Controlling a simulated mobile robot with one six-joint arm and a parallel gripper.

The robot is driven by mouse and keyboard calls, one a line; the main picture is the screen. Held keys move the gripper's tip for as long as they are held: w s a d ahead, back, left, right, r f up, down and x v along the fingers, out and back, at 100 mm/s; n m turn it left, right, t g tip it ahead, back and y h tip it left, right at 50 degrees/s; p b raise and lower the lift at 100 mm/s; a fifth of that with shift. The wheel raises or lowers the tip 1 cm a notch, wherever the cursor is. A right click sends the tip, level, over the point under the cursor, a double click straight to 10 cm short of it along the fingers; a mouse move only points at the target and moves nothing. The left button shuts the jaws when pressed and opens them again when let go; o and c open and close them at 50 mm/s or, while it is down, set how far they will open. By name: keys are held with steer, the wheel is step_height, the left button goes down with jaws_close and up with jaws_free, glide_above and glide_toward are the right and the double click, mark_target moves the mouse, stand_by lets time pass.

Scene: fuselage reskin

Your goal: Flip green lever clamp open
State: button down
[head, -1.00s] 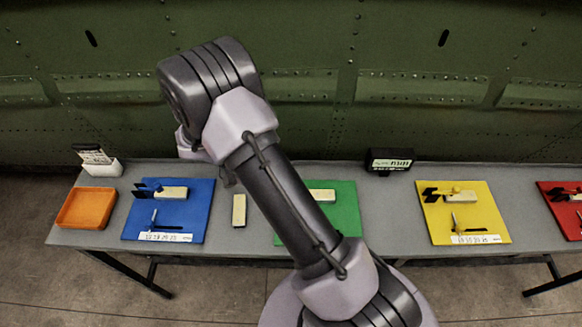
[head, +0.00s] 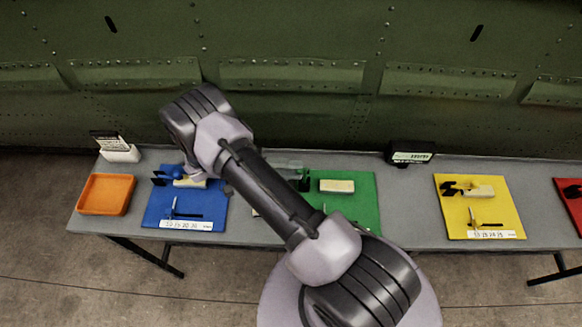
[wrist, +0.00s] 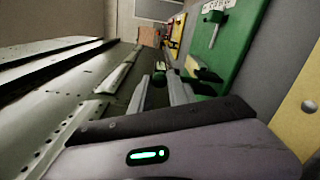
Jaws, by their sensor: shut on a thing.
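The green board (head: 355,212) lies on the table with a cream block (head: 337,186) on it. Its dark lever clamp (head: 304,181) stands at the board's left back edge, partly hidden by my forearm. In the wrist view the green board (wrist: 236,45) is at upper right, with a dark and green clamp part (wrist: 205,75) at its near edge. My gripper (wrist: 165,82) reaches along the table, its fingers shut on a small dark green piece, apparently the clamp's lever. The lever's angle is hard to tell.
A blue board (head: 185,207) and an orange tray (head: 106,194) are at left; yellow (head: 480,215) and red (head: 572,195) boards are at right. A black display (head: 410,152) stands at the table's back. The green riveted fuselage wall (head: 300,40) rises close behind the table.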

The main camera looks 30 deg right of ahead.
stand_by(0.4)
steer(key=c, duration=1.3)
jaws_free()
steer(key=shift+o, duration=0.2)
steer(key=s+a+r+p, duration=0.1)
steer(key=s+a+r, duration=0.1)
steer(key=s, duration=0.5)
steer(key=s+a+r+p, duration=0.2)
steer(key=s+r, duration=0.1)
steer(key=s, duration=0.5)
steer(key=shift+s, duration=0.25)
